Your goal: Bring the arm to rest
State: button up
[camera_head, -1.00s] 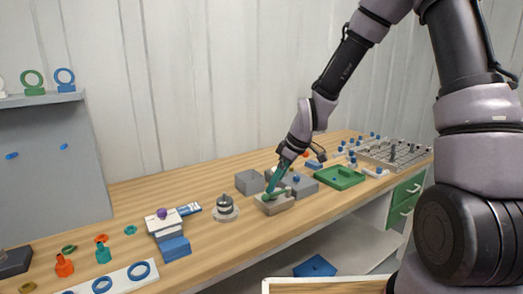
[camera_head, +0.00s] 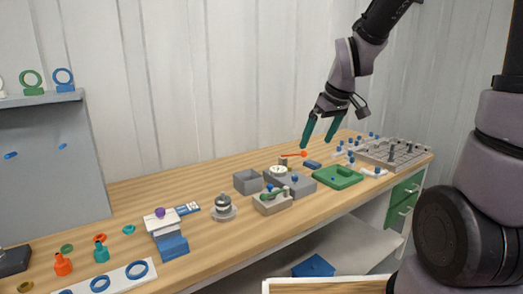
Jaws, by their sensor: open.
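My gripper (camera_head: 319,133) is open and empty, its two teal fingers pointing down. It hangs above the back part of the wooden bench (camera_head: 207,252), clear of the things on it. My arm reaches in from the upper right, and its base links stand at the right edge. Below and left of the gripper, a beige block (camera_head: 272,204) holds a green-handled piece lying across its top.
A grey open box (camera_head: 248,182), a grey block with a blue knob (camera_head: 299,188) and a green tray (camera_head: 337,177) stand near the beige block. A metal rack (camera_head: 393,153) is at the right end. The space around the raised gripper is clear.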

jog(key=s+d+r+m+t, duration=0.3)
jog(key=s+d+r+m, duration=0.6)
jog(key=s+r, duration=0.4)
jog(key=shift+s+d+m, duration=0.2)
jog(key=shift+s+m, duration=0.4)
jog(key=shift+c, duration=0.3)
